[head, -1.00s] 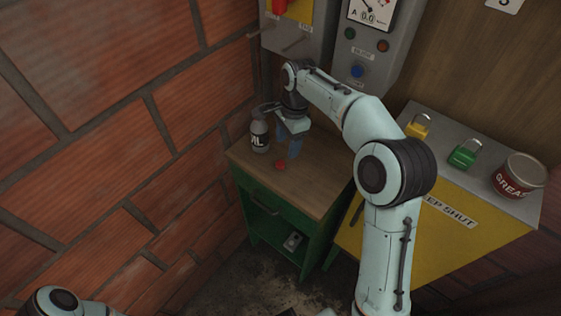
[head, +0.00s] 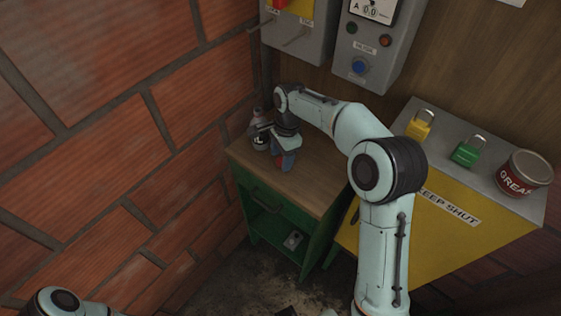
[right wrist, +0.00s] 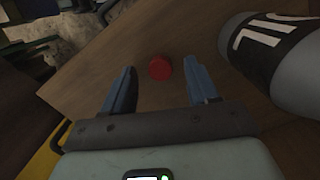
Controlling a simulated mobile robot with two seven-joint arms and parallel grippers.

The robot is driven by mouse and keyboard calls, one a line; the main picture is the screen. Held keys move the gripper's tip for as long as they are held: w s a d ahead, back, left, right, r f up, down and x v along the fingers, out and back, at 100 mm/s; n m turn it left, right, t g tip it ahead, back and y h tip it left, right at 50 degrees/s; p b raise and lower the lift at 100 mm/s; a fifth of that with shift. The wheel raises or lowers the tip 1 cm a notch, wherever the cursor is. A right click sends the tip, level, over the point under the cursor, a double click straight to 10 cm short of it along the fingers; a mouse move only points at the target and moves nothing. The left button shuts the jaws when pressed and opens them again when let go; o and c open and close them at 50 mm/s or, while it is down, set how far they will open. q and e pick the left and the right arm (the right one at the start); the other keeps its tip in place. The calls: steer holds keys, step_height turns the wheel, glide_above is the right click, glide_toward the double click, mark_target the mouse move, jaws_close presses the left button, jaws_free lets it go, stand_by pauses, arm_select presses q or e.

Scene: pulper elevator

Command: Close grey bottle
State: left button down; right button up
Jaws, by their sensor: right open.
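The grey bottle (head: 261,143) stands on the small wooden-topped cabinet, partly hidden by my right arm. In the right wrist view the bottle (right wrist: 280,62) is at the right, with a black label with white letters. A red cap (right wrist: 160,68) lies on the wooden top, apart from the bottle. It shows between the blue fingers of my right gripper (right wrist: 159,75), which is open with nothing gripped. In the head view this gripper (head: 284,160) points down beside the bottle, and the cap (head: 278,163) is mostly hidden by it. My left gripper is out of view.
The wooden top (head: 313,187) has free room in front of the gripper. A brick wall is close on the left. A yellow-fronted cabinet (head: 400,240) at the right carries a yellow padlock (head: 419,126), a green padlock (head: 467,152) and a grease tin (head: 524,176). Control boxes hang behind.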

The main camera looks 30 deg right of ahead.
mark_target(280, 161)
steer(key=shift+f, duration=0.3)
steer(key=shift+c, duration=0.2)
jaws_close()
steer(key=shift+a+r, duration=0.1)
steer(key=shift+r, duration=0.05)
